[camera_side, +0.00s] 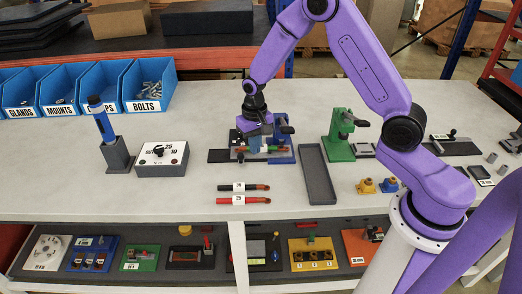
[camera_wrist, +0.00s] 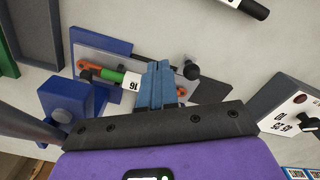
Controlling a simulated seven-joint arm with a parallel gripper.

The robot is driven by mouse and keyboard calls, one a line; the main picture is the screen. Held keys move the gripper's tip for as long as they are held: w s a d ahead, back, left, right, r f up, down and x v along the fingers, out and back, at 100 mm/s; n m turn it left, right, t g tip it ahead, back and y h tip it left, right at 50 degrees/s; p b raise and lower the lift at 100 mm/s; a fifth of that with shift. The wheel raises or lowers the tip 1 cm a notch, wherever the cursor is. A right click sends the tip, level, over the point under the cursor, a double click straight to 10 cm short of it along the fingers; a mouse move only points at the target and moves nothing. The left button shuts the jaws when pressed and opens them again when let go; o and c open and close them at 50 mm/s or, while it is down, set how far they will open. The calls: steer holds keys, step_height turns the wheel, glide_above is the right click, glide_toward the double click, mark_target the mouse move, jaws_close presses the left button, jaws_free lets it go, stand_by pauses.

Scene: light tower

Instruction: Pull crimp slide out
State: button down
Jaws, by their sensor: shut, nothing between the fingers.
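The blue crimp fixture (camera_side: 281,158) stands mid-bench, with a dark plate (camera_side: 219,156) reaching out to its left. In the wrist view the blue fixture (camera_wrist: 72,101) is at left, and a light grey slide plate (camera_wrist: 108,56) runs to the right with a black knob (camera_wrist: 191,71) near its right end. A cable with a green sleeve (camera_wrist: 112,76), a white "16" tag and copper-coloured end lugs lies along the plate. My gripper (camera_wrist: 158,66) is shut and empty, its blue fingers pointing down over the cable, left of the knob. In the side view my gripper (camera_side: 254,148) partly hides the slide.
Cables tagged "25", one black (camera_side: 257,187) and one red (camera_side: 257,201), lie in front. An empty grey tray (camera_side: 316,175) and green press (camera_side: 342,135) stand right. A grey dial box (camera_side: 162,160) and blue tool in a stand (camera_side: 117,155) are left. Bench front is mostly clear.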

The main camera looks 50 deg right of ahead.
steer(key=shift+f, duration=2)
steer(key=shift+w+a, duration=0.15)
steer(key=shift+w+a, duration=3.1)
steer(key=shift+a, duration=0.05)
steer(key=shift+d+r, duration=0.1)
steer(key=shift+r, duration=0.1)
steer(key=shift+s+d+r, duration=0.25)
steer(key=shift+s+r, duration=0.05)
steer(key=shift+r, duration=0.15)
steer(key=shift+s+d+r, duration=0.25)
steer(key=shift+r, duration=2.65)
